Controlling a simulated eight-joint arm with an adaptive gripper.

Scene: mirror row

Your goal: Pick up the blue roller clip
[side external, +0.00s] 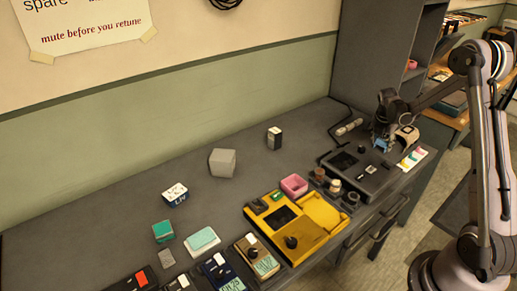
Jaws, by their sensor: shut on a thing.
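The blue roller clip (380,146) shows as a small blue patch at the far right of the bench, just beneath my gripper (382,140). My gripper points down and is shut on the clip, low over the back edge of a dark grey device. The fingers and the arm hide most of the clip. I cannot tell whether the clip touches the surface under it.
The back middle bench is mostly clear.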

